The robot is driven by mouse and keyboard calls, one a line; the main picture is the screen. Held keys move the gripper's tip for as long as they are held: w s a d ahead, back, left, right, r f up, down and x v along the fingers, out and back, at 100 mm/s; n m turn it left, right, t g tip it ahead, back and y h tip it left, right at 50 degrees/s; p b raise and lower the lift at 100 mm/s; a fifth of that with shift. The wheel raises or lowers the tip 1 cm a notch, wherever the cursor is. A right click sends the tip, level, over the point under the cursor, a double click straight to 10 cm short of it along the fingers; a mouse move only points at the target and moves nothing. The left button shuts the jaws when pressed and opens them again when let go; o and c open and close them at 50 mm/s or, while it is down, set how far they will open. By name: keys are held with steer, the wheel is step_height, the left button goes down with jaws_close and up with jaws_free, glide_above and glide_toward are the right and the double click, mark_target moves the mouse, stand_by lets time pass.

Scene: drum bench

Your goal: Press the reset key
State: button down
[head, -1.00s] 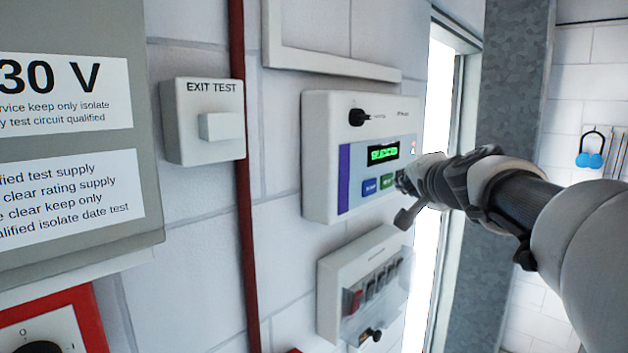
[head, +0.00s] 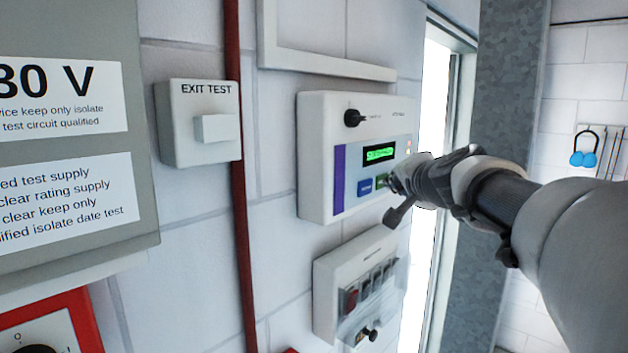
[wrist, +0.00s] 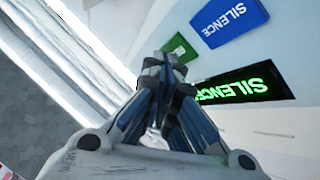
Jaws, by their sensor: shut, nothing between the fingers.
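The white alarm panel (head: 315,150) is on the wall in the head view. Its lit display (head: 380,153) shows green text; in the wrist view the display (wrist: 262,84) appears upside down and starts with "SILENCE". A blue key (head: 366,187) sits below it, and in the wrist view this blue key (wrist: 230,20) reads SILENCE. A green key (head: 381,181) is right of it; in the wrist view the green key (wrist: 180,47) is partly hidden by my fingertips and its label is not readable. My gripper (head: 391,185) is shut and empty, its tips at the green key. Contact cannot be told.
A key switch (head: 354,118) projects from the panel's upper part. A box with several switches and a clear cover (head: 375,320) is below. An EXIT TEST box (head: 175,140) and a red pipe (head: 240,200) are left. A bright doorway opening (head: 432,130) is right.

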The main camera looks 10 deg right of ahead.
stand_by(0.3)
steer(key=shift+s+d+b, duration=0.35)
steer(key=shift+s+b, duration=0.15)
steer(key=s+d+b, duration=0.3)
steer(key=s, duration=0.1)
steer(key=shift+s+d+b, duration=0.35)
